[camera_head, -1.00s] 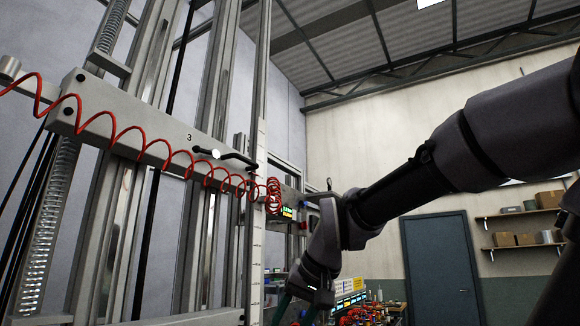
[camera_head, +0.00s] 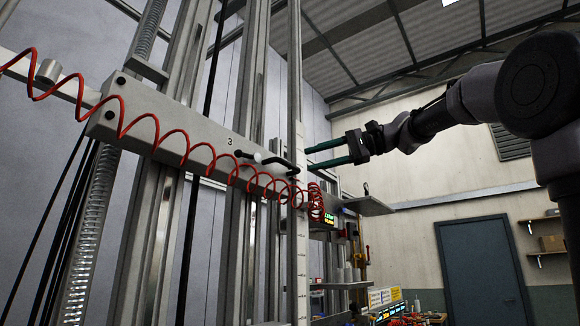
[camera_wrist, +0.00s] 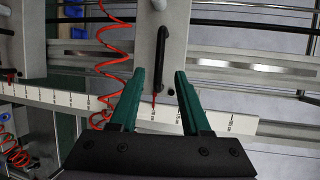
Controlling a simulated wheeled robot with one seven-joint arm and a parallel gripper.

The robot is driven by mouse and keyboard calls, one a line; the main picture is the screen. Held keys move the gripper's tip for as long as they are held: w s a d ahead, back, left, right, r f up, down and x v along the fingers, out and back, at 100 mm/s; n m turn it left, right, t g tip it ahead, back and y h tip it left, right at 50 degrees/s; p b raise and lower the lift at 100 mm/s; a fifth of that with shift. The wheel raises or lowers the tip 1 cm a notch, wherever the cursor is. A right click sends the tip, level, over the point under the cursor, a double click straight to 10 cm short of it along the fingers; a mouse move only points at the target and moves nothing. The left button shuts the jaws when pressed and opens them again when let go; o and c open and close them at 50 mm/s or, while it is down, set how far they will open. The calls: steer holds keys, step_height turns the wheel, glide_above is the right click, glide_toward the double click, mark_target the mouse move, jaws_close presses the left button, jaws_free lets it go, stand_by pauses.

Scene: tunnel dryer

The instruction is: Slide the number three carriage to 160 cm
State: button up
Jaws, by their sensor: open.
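The number three carriage (camera_head: 165,128) is a long pale grey beam across upright metal rails, marked with a black 3. My gripper (camera_head: 308,158) has two green fingers, open and empty, just right of the handle. In the wrist view, the handle (camera_wrist: 161,48) lies between the fingertip lines, its lower end near the scale (camera_wrist: 75,98) and a red pointer (camera_wrist: 155,99). The exact gap is unclear.
A red coiled hose (camera_head: 158,140) hangs in front of the carriage and bunches near its right end. A coil spring (camera_head: 82,240) and black cables stand at left.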

mark_target(289, 166)
steer(key=x, duration=0.7)
steer(key=shift+w+a, duration=0.1)
steer(key=shift+a, duration=0.15)
jaws_close()
stand_by(1.1)
